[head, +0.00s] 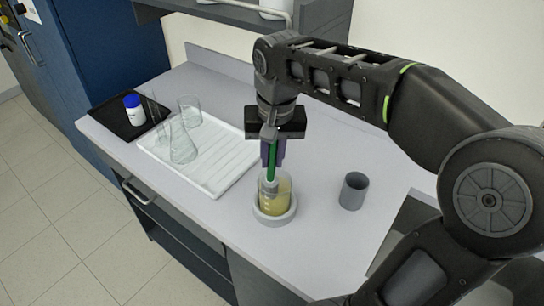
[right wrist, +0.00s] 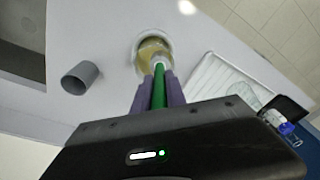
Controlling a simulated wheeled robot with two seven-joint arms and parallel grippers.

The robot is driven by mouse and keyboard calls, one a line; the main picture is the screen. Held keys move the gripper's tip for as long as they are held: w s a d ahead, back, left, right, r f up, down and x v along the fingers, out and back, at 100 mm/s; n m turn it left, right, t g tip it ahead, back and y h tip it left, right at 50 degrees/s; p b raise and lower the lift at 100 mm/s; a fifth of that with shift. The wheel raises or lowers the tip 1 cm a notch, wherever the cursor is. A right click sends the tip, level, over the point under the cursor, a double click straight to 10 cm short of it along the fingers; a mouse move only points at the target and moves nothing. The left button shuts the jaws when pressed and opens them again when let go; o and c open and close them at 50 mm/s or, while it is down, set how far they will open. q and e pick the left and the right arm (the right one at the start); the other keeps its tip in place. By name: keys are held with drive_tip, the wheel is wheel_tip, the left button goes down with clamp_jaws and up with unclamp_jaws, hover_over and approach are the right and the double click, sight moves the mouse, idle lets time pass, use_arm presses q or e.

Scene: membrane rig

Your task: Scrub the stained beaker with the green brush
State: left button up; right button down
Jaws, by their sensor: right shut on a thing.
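The stained beaker (head: 283,204) has yellowish glass and stands upright in a round grey holder (head: 262,217) on the bench. It also shows in the right wrist view (right wrist: 150,47). My right gripper (head: 272,160) points down above the beaker, shut on the green brush (head: 271,162). The brush is upright and its lower end reaches into the beaker's mouth. In the right wrist view the green handle (right wrist: 158,88) lies between the purple fingers. Whether the bristles touch the glass I cannot tell. My left gripper is not in view.
A grey cup (head: 354,191) stands right of the beaker. A white drying tray (head: 216,187) with clear glassware (head: 183,147) lies to the left. A black tray (head: 107,116) holds a blue-capped white bottle (head: 134,110). A shelf (head: 230,13) hangs at the back.

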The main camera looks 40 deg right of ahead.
sight(272, 181)
idle(0.4)
drive_tip(key=shift+f+b, duration=1.7)
drive_tip(key=shift+f, duration=0.2)
drive_tip(key=shift+s, duration=0.1)
